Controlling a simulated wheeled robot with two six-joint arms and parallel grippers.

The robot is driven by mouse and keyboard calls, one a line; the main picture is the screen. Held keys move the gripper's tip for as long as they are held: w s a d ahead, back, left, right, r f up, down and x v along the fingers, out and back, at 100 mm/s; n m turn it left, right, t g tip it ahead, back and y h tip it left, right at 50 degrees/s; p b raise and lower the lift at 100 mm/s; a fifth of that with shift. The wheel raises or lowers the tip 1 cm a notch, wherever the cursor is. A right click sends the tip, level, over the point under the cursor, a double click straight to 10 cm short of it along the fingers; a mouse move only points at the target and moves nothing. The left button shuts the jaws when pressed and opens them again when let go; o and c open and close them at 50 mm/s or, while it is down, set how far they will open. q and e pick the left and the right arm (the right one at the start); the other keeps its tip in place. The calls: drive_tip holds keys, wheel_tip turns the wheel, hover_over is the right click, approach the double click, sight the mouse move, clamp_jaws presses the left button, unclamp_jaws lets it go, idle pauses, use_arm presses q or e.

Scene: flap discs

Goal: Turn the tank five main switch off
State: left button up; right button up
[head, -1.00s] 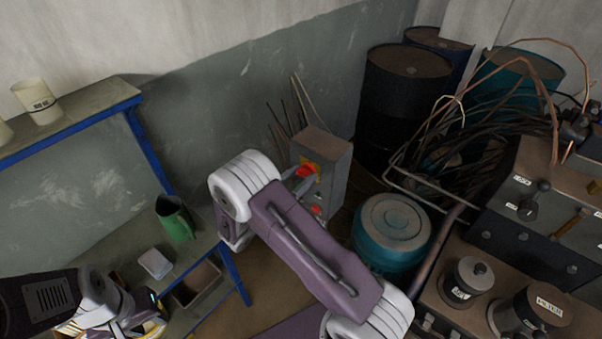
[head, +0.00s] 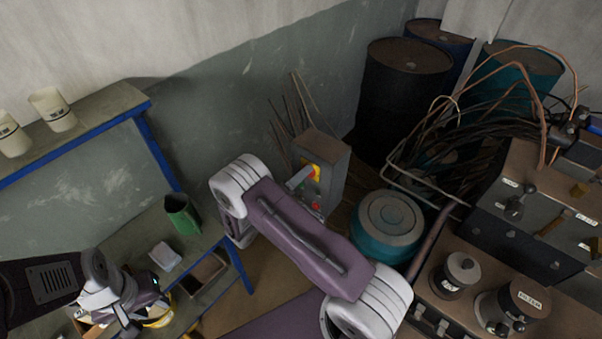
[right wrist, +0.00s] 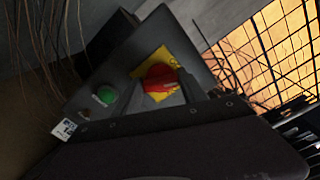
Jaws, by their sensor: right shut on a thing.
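A grey switch box (head: 333,172) stands near the back wall, in the middle of the head view. Its red rotary knob (right wrist: 160,76) sits on a yellow plate (right wrist: 143,62) in the right wrist view. My right gripper (head: 302,177) is at the front of the box, shut on the red knob, with a grey finger on either side of it. The fingers cover part of the knob. A green button (right wrist: 106,95) and a small white label (right wrist: 66,130) are beside it on the panel. My left gripper (head: 128,318) is at the lower left; its jaw opening is unclear.
A shelf bench with blue legs (head: 235,268) stands left, with a green jug (head: 181,214). A teal drum (head: 388,222) stands right of the box, with dark barrels (head: 403,95) behind. Thin rods (head: 290,115) lean behind the box. A machine bench (head: 535,200) fills the right.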

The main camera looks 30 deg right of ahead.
drive_tip(key=n+p, duration=0.1)
drive_tip(key=n, duration=0.4)
drive_tip(key=shift+f, duration=0.1)
drive_tip(key=shift+n, duration=0.3)
idle(0.4)
drive_tip(key=o, duration=1.4)
drive_tip(key=shift+c, duration=0.2)
drive_tip(key=b+v, duration=0.2)
drive_tip(key=v, duration=0.7)
